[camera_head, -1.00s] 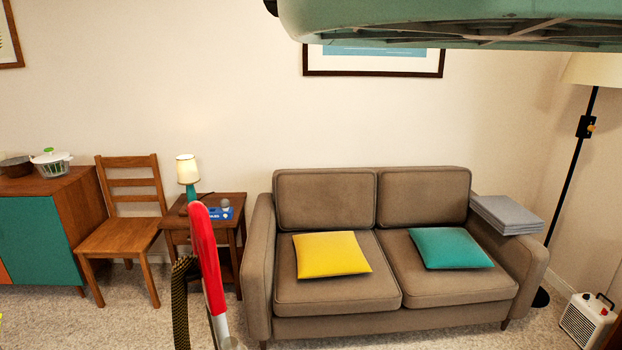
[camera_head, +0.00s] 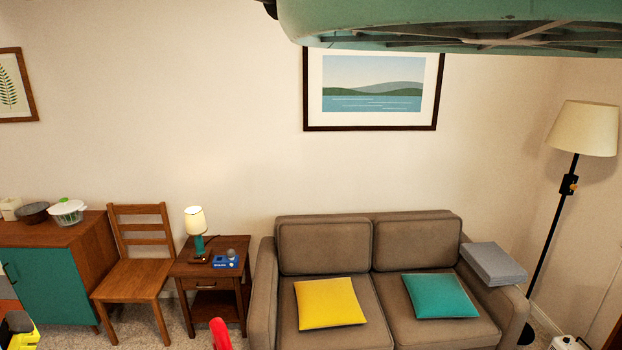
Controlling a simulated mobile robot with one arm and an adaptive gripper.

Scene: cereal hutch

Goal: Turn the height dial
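A floor lamp (camera_head: 583,128) with a cream shade and a black pole stands in the right corner, behind the sofa's right arm. A black block (camera_head: 568,184) sits on its pole below the shade. My gripper is not in view, and nothing is seen touching the knob.
A brown sofa (camera_head: 324,246) fills the lower middle, with folded grey cloth (camera_head: 494,264) on its right arm. A side table (camera_head: 211,285) and wooden chair (camera_head: 138,262) stand left of it. A red upright thing (camera_head: 220,334) shows at the bottom edge.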

